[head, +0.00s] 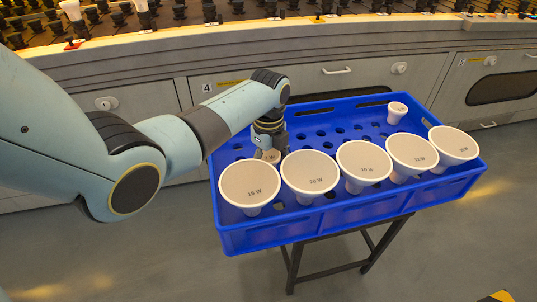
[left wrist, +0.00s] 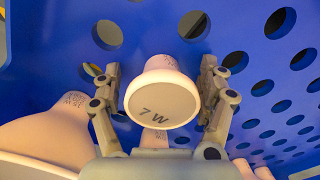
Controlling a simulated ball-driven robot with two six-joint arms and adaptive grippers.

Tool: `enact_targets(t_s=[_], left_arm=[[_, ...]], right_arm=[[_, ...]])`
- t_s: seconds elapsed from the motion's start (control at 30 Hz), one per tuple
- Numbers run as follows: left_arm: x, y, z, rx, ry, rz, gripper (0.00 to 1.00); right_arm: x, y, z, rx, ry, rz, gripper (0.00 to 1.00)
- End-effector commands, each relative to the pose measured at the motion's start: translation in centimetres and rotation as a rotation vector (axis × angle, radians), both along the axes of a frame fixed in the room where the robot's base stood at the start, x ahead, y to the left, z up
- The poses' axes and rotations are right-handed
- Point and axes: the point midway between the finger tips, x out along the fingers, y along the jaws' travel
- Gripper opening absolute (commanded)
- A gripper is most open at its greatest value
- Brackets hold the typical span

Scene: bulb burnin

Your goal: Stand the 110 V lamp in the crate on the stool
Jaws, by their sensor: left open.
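The blue crate (head: 232,238) is on a dark-legged stool (head: 372,250). My left gripper (head: 268,148) is down inside the crate near its back left. In the left wrist view the open gripper (left wrist: 162,100) has one finger on each side of a small pale lamp (left wrist: 163,100) marked 7 W on its face. That lamp is mostly hidden behind the gripper in the head view. I cannot read 110 V on any lamp; the small print on the sides is too blurred. My right gripper is not in view.
Several wide lamps stand along the crate's front, including one marked 15 W (head: 250,183) and one marked 20 W (head: 309,172). Another small lamp (head: 397,112) stands at the back right. The middle of the crate floor is clear. A curved grey counter (head: 250,45) with sockets runs behind.

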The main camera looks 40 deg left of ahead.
Motion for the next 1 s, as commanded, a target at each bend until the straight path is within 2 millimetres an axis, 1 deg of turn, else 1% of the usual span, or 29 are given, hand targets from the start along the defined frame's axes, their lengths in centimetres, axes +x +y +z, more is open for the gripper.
enact_targets(t_s=[0.07, 0.17, 0.4, 0.53, 0.7, 1.0], left_arm=[[0.1, 0.1, 1.0, 0.0, -0.004, 0.0, 0.76], [0.2, 0.1, 2.9, 0.002, -0.007, 0.0, 0.76], [0.2, 0.0, 8.3, 0.001, -0.006, -0.001, 0.76], [0.2, 0.0, 10.4, 0.0, -0.005, 0.0, 0.76], [0.1, 0.0, 11.6, 0.001, -0.003, 0.0, 0.76], [0.1, 0.0, 11.7, 0.001, -0.002, 0.0, 0.76]], right_arm=[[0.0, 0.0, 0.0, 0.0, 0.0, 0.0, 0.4], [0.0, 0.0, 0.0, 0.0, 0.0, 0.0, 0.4], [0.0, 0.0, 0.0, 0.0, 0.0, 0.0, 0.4], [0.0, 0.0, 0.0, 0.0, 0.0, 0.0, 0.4], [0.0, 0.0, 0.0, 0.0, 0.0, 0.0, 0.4], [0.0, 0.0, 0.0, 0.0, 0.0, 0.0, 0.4]])
